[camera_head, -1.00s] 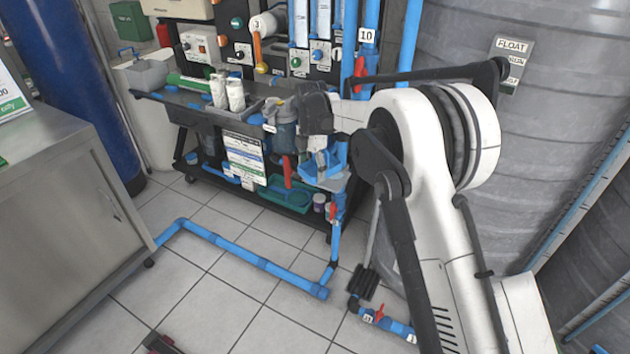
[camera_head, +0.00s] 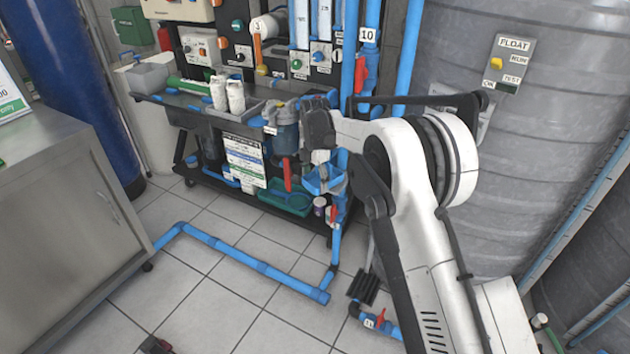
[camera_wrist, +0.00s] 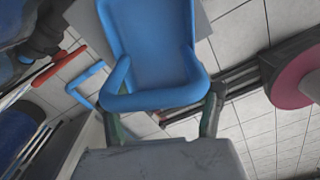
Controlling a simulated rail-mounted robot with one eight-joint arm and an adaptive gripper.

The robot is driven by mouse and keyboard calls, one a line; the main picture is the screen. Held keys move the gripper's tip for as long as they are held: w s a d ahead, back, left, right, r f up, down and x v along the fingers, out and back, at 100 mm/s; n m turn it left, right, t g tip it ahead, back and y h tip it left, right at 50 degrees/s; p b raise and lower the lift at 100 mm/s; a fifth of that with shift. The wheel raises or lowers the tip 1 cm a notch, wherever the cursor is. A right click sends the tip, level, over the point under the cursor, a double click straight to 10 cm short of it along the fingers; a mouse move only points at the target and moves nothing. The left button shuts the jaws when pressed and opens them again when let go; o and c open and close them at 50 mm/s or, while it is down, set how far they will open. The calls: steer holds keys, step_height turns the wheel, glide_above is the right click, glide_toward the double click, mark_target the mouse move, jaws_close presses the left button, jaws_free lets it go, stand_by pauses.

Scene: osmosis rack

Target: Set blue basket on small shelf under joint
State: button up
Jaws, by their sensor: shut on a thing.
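The blue basket (camera_head: 326,182) hangs from my gripper (camera_head: 322,160) in front of the right end of the osmosis rack, beside the vertical blue pipes. In the wrist view, the basket (camera_wrist: 150,50) fills the top middle, and its blue rim lies between the two fingers of my gripper (camera_wrist: 162,108). The fingers are shut on it. The basket appears clear of the floor; the head view does not clearly show whether it touches the rack. I cannot clearly tell which surface is the small shelf under the joint.
A blue floor pipe (camera_head: 240,262) runs across the tiles. A metal cabinet (camera_head: 65,220) stands left, a large grey tank (camera_head: 540,170) right. Tiles between are mostly clear.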

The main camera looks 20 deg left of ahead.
steer(key=o, duration=1.2)
steer(key=shift+f, duration=0.1)
steer(key=shift+c, duration=0.2)
step_height(320, 180, up, 12)
steer(key=p, duration=0.2)
steer(key=shift+r+p, duration=0.2)
steer(key=shift+p, duration=0.15)
